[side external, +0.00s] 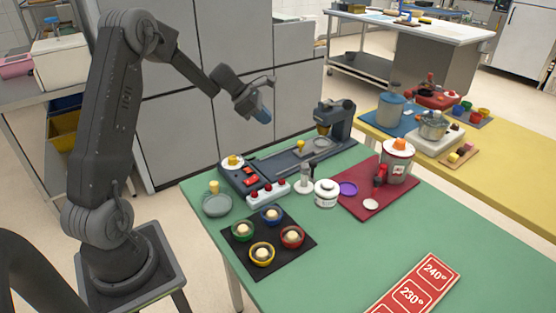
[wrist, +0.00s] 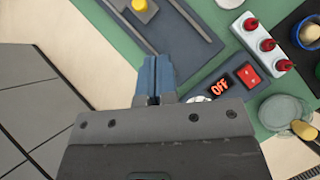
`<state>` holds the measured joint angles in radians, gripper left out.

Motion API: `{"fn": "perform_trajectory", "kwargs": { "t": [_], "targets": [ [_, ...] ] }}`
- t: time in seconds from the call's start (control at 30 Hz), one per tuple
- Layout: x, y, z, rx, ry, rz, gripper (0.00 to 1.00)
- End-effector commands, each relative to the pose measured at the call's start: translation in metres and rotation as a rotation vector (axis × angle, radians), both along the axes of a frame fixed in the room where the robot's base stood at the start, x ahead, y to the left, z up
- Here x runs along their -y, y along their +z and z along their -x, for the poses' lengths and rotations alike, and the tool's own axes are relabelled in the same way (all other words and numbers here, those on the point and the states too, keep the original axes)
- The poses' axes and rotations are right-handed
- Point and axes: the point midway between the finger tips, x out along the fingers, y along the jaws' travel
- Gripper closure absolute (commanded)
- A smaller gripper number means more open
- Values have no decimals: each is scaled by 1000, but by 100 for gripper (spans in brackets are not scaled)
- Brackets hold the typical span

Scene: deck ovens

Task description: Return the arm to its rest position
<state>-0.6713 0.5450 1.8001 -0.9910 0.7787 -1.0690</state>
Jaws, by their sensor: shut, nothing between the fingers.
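My gripper (side external: 262,114) is raised in the air above and behind the far left edge of the green table (side external: 330,276) in the side external view. Its blue fingers point down and to the right. In the wrist view my gripper (wrist: 157,62) has its two blue fingers together with nothing between them. The arm is bent, with the upper arm upright and the forearm sloping down to the right. No object touches the gripper.
A dark machine with red switches (side external: 250,180) stands on the table's far left; its display reads OFF (wrist: 220,87) in the wrist view. A black mat (side external: 285,262) holds several coloured bowls. A red mat (side external: 350,206) bears a canister (side external: 397,161). Grey cabinets (side external: 180,110) stand behind the arm.

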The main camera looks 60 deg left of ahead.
Motion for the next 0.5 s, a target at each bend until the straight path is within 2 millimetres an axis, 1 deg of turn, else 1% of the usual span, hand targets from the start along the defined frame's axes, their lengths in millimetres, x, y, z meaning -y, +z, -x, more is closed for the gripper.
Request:
{"fn": "perform_trajectory", "kwargs": {
  "t": [0.03, 0.07, 0.1, 0.13, 0.2, 0.27, 0.3, 0.37, 0.4, 0.47, 0.5],
  "targets": [
    [24, 20, 2, 22, -99, -62, 100],
    [38, 30, 6, 34, -167, -106, 100],
    [58, 44, 12, 51, -267, -169, 100],
    [74, 53, 18, 64, -344, -217, 100],
    [109, 74, 34, 96, -523, -330, 100],
    [136, 88, 51, 124, -673, -425, 100],
    [153, 97, 64, 143, -773, -490, 100],
    [176, 108, 84, 172, -922, -585, 100],
    [190, 114, 99, 191, -1019, -650, 100],
    [209, 121, 121, 219, -1164, -748, 100],
    [220, 125, 137, 238, -1257, -811, 100]
  ]
}}
